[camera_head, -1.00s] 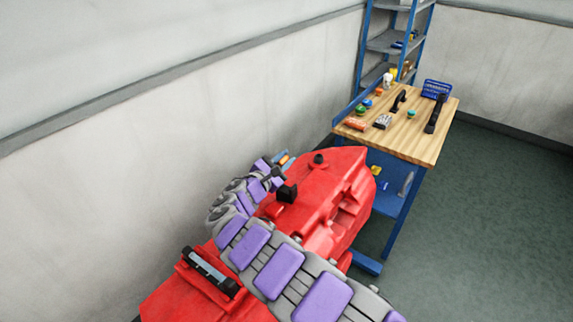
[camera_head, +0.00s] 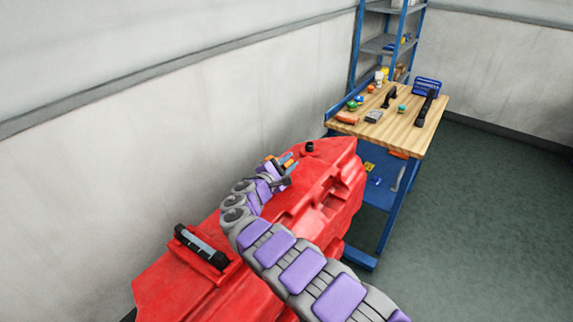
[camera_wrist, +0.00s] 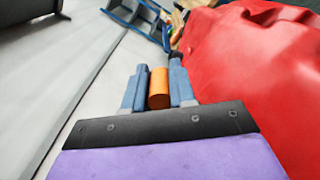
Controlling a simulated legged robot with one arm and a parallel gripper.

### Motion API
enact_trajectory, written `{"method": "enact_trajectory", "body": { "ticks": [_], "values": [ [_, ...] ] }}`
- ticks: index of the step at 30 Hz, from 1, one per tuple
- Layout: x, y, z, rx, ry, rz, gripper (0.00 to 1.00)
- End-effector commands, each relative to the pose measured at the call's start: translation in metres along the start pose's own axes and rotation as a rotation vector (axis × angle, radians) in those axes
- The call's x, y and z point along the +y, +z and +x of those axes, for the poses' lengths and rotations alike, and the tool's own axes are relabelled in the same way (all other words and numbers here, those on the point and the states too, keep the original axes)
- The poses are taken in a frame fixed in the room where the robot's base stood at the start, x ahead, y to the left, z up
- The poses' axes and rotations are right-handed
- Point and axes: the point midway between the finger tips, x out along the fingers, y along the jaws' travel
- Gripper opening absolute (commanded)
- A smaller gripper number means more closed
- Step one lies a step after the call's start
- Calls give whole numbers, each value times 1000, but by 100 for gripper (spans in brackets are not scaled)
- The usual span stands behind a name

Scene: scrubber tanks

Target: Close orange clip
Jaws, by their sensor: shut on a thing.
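The orange clip (camera_wrist: 159,88) shows in the wrist view as a short orange, rounded piece between the two blue-grey fingers of my gripper (camera_wrist: 159,85). The fingers are shut on it, one on each side. In the head view my gripper (camera_head: 283,163) is small, at the far left edge of the red tank (camera_head: 225,265), with a little orange between its fingers. The tank also fills the right of the wrist view (camera_wrist: 250,70). Whether the clip is fastened or touches the tank cannot be told, as the fingers and wrist hide its sides.
A wooden-topped workbench (camera_head: 430,138) with several tools stands beyond the tank. A blue shelf rack (camera_head: 355,50) is behind it. The pale wall (camera_head: 110,160) runs close along the left. Green floor (camera_head: 490,220) is open at the right.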

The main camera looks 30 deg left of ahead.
Motion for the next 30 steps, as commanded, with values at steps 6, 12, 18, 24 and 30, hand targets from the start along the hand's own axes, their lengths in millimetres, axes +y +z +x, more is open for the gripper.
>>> {"method": "enact_trajectory", "body": {
  "ticks": [6, 12, 18, 24, 30],
  "values": [
    [-4, -8, 2, 4, -1, 65, 0],
    [-5, -10, 3, 4, -1, 87, 0],
    [-6, -10, 3, 5, -2, 88, 0],
    [-6, -11, 3, 6, -3, 87, 29],
    [-5, -9, 3, 5, -1, 89, 48]
  ]
}}
